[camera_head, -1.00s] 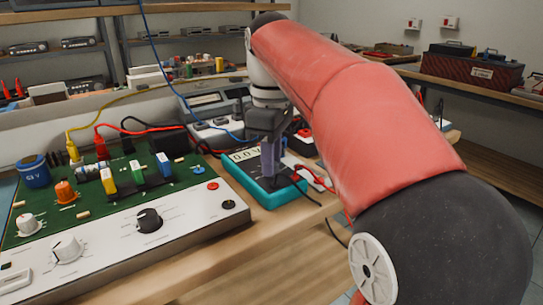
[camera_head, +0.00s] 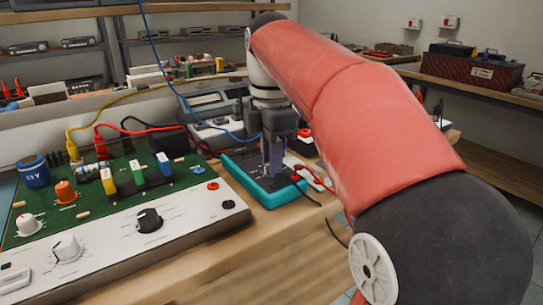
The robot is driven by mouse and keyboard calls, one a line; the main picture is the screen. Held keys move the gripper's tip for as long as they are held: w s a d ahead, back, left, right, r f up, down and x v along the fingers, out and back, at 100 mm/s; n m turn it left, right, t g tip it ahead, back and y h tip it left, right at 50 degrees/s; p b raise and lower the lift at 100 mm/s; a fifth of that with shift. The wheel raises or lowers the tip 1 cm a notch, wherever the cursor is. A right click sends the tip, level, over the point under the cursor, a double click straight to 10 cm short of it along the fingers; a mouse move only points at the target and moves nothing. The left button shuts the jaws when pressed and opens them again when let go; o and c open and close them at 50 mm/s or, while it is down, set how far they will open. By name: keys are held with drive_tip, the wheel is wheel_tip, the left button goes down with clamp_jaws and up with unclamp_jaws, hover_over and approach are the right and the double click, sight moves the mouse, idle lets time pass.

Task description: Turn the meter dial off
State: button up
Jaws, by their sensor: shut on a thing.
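The meter (camera_head: 238,168) is a teal-edged handheld unit lying on the wooden bench, right of the circuit board. My gripper (camera_head: 271,172) points down over the meter's face, its fingers shut on the dial. The dial itself is hidden by the fingers. No digits show on the part of the meter's face that I can see; the gripper covers some of it.
A green circuit board (camera_head: 185,176) with a white knob panel (camera_head: 110,238) fills the left of the bench. Red and black leads (camera_head: 314,178) run from the meter's right side. A grey bench instrument (camera_head: 208,105) stands behind it.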

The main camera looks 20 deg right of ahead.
drive_tip(key=shift+n, duration=0.3)
drive_tip(key=o, duration=1)
drive_tip(key=shift+r, duration=0.1)
drive_tip(key=shift+r, duration=3.8)
drive_tip(key=shift+s, duration=0.15)
